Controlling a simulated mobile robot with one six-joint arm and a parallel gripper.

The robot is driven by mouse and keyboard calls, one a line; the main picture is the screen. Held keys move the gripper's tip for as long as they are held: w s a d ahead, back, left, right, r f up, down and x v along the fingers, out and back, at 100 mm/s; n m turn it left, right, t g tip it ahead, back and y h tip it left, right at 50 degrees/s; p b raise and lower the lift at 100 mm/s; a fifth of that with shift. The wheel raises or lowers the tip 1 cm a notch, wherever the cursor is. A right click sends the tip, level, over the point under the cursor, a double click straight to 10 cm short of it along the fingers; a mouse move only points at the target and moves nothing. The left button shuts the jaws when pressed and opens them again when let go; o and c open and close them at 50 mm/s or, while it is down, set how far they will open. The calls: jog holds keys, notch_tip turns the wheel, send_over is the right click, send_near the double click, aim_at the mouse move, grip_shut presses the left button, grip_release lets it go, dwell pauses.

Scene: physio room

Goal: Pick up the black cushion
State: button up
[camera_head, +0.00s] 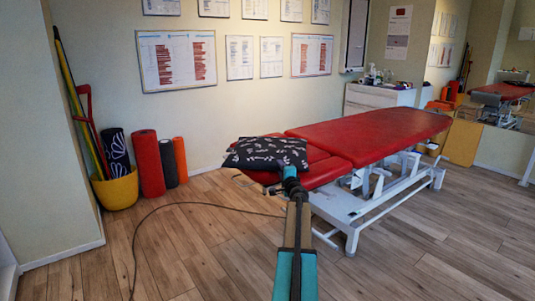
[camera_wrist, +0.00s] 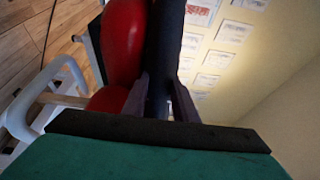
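The black cushion (camera_head: 267,153), printed with white leaves, lies on the near left end of the red treatment table. My gripper (camera_head: 291,176) is at the cushion's front right edge in the head view. In the wrist view the cushion shows edge-on as a dark band (camera_wrist: 165,40) beside the red padding. The two fingers of my gripper (camera_wrist: 162,92) stand apart, one on each side of that band. I see no clear sign that they press on it. The fingertips are small and dark in the head view.
The red treatment table (camera_head: 375,135) has a white metal frame (camera_head: 352,215) beneath. A yellow bucket (camera_head: 117,190) and upright rolls (camera_head: 148,163) stand by the left wall. A cable (camera_head: 165,208) crosses the wooden floor. A white cabinet (camera_head: 376,98) stands behind the table.

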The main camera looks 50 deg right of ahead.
grip_shut()
jog(key=shift+r, duration=0.1)
jog(key=shift+r, duration=0.35)
notch_tip(320, 180, up, 3)
jog(key=shift+f+p, duration=0.1)
jog(key=shift+p, duration=0.55)
jog(key=s+a+r, duration=0.1)
jog(key=s+a, duration=0.2)
jog(key=s, duration=1.2)
jog(key=shift+s+a+r, duration=0.15)
jog(key=shift+s+r, duration=0.05)
jog(key=shift+s, duration=0.15)
jog(key=shift+r+p, duration=0.1)
jog(key=shift+p, duration=0.25)
